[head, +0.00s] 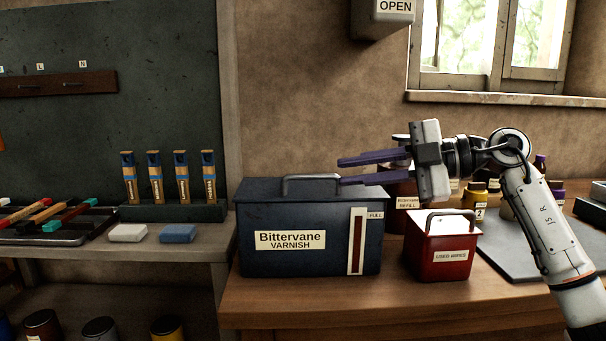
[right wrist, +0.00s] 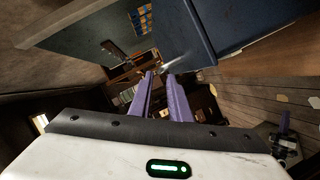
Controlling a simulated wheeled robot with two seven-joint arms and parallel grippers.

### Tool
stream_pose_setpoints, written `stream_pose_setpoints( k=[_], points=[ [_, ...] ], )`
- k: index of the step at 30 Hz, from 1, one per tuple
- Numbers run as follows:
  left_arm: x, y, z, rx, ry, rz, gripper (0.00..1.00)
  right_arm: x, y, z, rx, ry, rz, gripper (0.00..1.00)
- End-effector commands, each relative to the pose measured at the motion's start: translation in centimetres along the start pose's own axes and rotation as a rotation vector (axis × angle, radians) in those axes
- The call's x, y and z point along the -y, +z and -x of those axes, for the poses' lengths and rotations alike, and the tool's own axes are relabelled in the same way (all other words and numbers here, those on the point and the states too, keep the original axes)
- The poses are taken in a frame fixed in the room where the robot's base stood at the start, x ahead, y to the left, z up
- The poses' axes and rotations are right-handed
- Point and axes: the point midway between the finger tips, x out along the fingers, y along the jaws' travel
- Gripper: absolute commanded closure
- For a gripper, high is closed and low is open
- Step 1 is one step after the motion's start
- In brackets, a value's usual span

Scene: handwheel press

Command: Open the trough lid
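The trough is a dark blue metal box (head: 300,262) labelled "Bittervane Varnish", standing on the wooden bench. Its lid (head: 265,190) is closed, with a grey bar handle (head: 312,178) on top. Blue metal surfaces, which look like the trough, fill the top of the right wrist view (right wrist: 250,22). My right gripper (head: 339,172) comes in from the right with its purple fingers level. They are apart with nothing seen between them, and their tips are at the handle's right end; I cannot tell whether they touch it. The fingers also show in the right wrist view (right wrist: 161,76).
A red "Used Wipes" bin (head: 438,262) with its own handle stands just right of the trough, below my right gripper. A "Refill" container (head: 408,215) and small jars (head: 480,208) stand behind. A shelf (head: 175,248) with brushes and blocks is at left.

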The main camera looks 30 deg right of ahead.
Motion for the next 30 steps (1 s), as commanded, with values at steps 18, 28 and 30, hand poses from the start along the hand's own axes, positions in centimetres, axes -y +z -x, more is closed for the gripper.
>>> stream_pose_setpoints(
  k=[18,28,30],
  points=[
    [0.0,0.9,0.3,0.031,-0.003,-0.008,1.0,0.0,-0.1,-8.5,-0.003,0.001,0.001,0.83],
    [0.1,0.7,0.2,0.026,-0.003,-0.009,1.0,0.0,-0.1,-8.5,-0.002,0.001,0.001,0.97],
    [0.1,0.7,0.2,0.026,-0.003,-0.009,1.0,0.0,-0.1,-8.5,-0.002,0.001,0.001,1.0]
  ],
)
